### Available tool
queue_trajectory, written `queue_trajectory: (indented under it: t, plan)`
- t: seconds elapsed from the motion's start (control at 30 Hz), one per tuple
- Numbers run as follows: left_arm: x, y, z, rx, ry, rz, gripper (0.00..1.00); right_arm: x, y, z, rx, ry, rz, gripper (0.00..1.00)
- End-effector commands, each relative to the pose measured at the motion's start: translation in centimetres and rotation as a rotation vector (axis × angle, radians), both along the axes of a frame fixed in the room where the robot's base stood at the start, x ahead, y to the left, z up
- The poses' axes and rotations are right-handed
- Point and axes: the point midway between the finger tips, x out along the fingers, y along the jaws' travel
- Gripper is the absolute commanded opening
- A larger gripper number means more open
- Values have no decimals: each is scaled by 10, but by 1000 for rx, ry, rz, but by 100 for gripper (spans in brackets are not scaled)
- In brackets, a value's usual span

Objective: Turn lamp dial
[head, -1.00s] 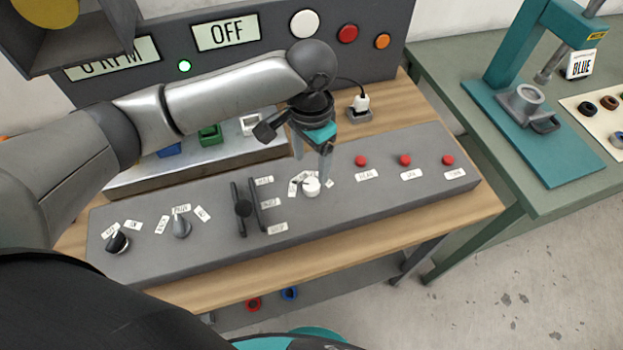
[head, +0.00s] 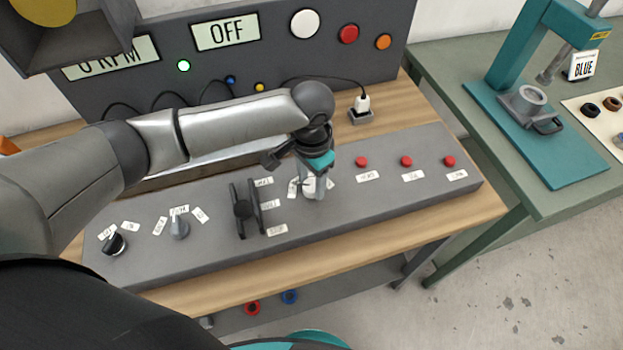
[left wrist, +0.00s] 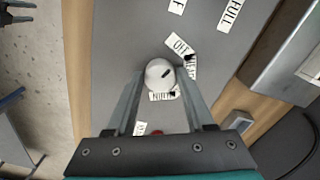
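A white dial (head: 309,185) sits on the sloped grey control panel (head: 345,206), with small labels around it. In the left wrist view the round white dial (left wrist: 159,74) has a dark mark on top, and a label reading OFF is beside it. My left gripper (head: 309,193) is down over this dial, with one finger on each side of it. In the left wrist view the fingertips (left wrist: 161,78) are very close to its sides. I cannot tell whether they touch it.
To the left on the panel are a slider (head: 243,209), a grey dial (head: 179,228) and a black dial (head: 114,243). Three red buttons (head: 406,161) are to the right. Behind stands a display reading OFF (head: 226,34). A teal press (head: 530,110) stands on the right table.

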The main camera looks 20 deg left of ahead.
Motion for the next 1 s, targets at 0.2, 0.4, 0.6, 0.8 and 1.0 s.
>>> queue_trajectory:
  t: [0.2,0.4,0.6,0.8,1.0]
  plan:
    - [0,0,0,0,0,0,27,-1,0,0,0,2,-1,50]
    - [0,0,0,0,0,0,5,-1,0,0,0,2,-1,50]
    - [0,0,1,0,0,0,0,-1,0,0,0,2,-1,50]
    - [0,0,2,0,0,-28,0,-1,0,5,0,2,-2,50]
    - [0,-1,4,0,3,-125,0,0,0,21,0,1,-2,50]
